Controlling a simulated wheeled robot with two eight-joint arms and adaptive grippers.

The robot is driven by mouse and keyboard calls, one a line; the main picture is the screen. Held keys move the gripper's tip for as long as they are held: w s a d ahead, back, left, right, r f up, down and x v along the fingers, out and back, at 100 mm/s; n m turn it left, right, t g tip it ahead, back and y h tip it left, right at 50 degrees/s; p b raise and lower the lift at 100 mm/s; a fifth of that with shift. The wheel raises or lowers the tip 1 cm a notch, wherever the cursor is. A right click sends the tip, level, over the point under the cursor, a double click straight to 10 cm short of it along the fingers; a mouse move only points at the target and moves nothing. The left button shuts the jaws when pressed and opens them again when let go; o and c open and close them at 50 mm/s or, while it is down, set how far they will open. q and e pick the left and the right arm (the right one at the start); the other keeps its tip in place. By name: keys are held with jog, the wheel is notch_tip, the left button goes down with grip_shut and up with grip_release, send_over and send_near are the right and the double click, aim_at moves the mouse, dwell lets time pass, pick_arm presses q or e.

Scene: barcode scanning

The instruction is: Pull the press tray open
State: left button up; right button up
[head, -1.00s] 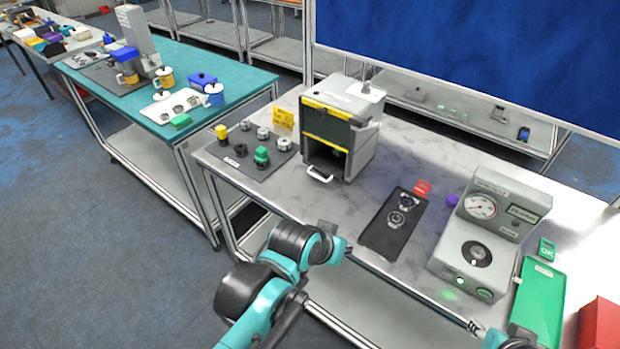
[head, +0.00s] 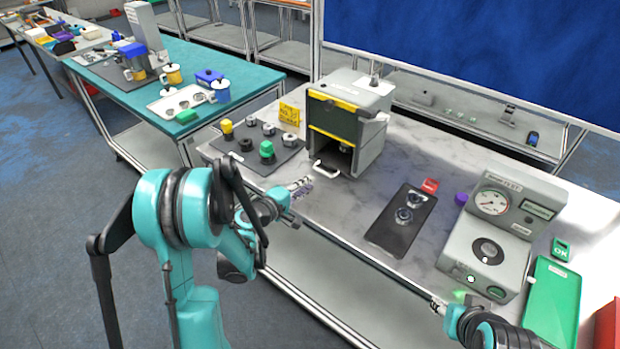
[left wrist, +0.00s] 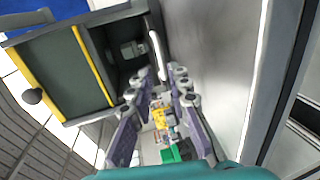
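The press (head: 345,110) is a grey box with a yellow-edged dark front door and an opening below it. The white handle of its tray (head: 326,170) sticks out low at the front; the rest of the tray is inside. My left gripper (head: 303,188) is just in front and left of the handle, apart from it. In the left wrist view, my left gripper (left wrist: 163,76) has its fingers apart and empty, with the white handle (left wrist: 158,55) just beyond the fingertips. My right gripper (head: 437,306) is at the table's front edge; its fingers are too small to judge.
A dark mat (head: 285,152) with several knobs lies left of the press. A black tray (head: 385,235) with round parts and a grey gauge tester (head: 480,250) stand to the right. A green tray (head: 552,300) is at the far right. The marble tabletop before the press is clear.

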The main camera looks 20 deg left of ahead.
aim_at(324, 173)
pick_arm(q)
jog(key=b+x, duration=0.1)
jog(key=x, duration=0.6)
jog(key=shift+w+f+b, duration=0.1)
jog(key=shift+w+b, duration=0.25)
jog(key=shift+b, duration=0.05)
grip_shut()
